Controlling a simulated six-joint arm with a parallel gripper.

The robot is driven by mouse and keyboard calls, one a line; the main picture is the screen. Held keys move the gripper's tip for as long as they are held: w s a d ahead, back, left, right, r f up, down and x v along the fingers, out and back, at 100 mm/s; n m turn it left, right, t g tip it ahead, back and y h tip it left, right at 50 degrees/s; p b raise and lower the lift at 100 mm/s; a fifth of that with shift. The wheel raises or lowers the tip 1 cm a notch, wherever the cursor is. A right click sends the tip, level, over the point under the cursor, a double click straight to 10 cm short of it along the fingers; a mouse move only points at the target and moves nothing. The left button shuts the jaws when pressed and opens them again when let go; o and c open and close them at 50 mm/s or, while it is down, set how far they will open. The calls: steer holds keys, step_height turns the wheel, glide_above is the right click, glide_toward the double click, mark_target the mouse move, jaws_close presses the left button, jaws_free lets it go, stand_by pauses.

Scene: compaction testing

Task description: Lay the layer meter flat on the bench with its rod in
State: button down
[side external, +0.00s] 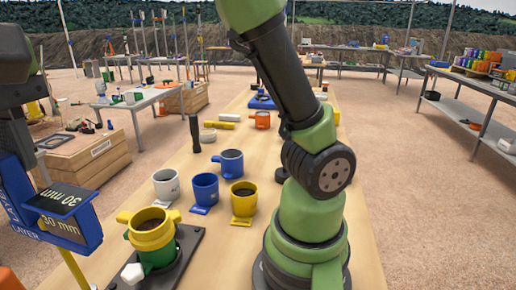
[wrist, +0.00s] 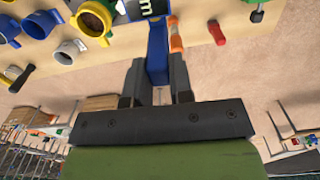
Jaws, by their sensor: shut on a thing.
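The layer meter (side external: 52,215) is a blue body with a dark display reading 30 mm, at the far left of the side view. A yellow rod (side external: 75,268) sticks out below it, slanting down; its lower end is out of frame. My gripper (side external: 18,135) is shut on the meter from above and holds it up over the near left of the bench. In the wrist view my gripper (wrist: 159,62) has the blue meter (wrist: 157,45) between its fingers, with part of the display at the top edge. The rod cannot be made out there.
A green and yellow soil-filled mould (side external: 152,232) on a dark base plate (side external: 187,246) stands close right of the meter. Blue, grey and yellow cups (side external: 243,202) stand behind it. A red-handled tool (wrist: 217,30) and an orange-and-white item (wrist: 175,38) lie near the meter.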

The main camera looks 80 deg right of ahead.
steer(key=s+a+f, duration=0.2)
steer(key=a+f, duration=0.1)
steer(key=f, duration=1.4)
steer(key=shift+f+n, duration=0.3)
steer(key=shift+f, duration=0.05)
steer(key=shift+f, duration=0.1)
